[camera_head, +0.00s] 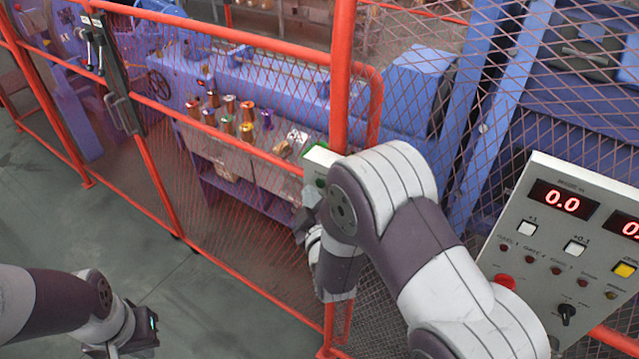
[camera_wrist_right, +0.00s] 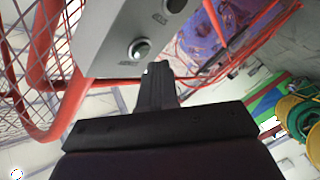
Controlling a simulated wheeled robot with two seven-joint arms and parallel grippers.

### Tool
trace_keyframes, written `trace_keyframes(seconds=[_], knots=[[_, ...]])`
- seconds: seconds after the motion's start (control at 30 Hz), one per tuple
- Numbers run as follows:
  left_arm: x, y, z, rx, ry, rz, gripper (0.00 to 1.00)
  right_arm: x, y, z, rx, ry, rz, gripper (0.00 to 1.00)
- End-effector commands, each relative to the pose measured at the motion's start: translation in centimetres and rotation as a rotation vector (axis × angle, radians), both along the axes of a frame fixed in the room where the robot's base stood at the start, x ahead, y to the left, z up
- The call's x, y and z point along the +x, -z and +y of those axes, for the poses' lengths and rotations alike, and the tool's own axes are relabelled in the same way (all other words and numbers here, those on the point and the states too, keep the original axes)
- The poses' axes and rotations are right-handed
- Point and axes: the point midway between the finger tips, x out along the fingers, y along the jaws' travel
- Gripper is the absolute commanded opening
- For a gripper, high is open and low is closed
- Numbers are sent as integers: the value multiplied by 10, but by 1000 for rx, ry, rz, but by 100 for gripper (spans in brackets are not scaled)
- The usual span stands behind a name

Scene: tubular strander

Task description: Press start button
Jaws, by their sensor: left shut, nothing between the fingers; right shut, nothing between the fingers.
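A small pale box (camera_head: 321,155) with green on it is fixed at the orange fence post, beside my right arm. In the right wrist view a grey box (camera_wrist_right: 105,40) shows a round silver-rimmed button (camera_wrist_right: 141,48) with a small label that I cannot read. A second round button (camera_wrist_right: 174,5) is cut by the top edge. I cannot tell which is the start button. My right gripper (camera_wrist_right: 157,70) is shut and empty, its tips just below and right of the lower button; contact cannot be judged. My left gripper (camera_head: 150,328) is shut and empty at the lower left, over the floor.
A grey control panel (camera_head: 548,250) with red 0.0 displays, several buttons and a red knob stands at right. Orange-framed mesh fence (camera_head: 255,150) separates me from the blue machine (camera_head: 270,85) and its bobbins. Grey floor (camera_head: 60,200) is open at left.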

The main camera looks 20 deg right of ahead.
Motion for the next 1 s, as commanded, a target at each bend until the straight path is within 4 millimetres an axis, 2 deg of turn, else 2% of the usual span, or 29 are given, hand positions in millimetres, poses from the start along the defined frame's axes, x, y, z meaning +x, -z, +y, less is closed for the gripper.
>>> trace_keyframes(seconds=[1.0], knots=[[0,3,0,0,0,0,0,6,0,-8,0,0,0,0]])
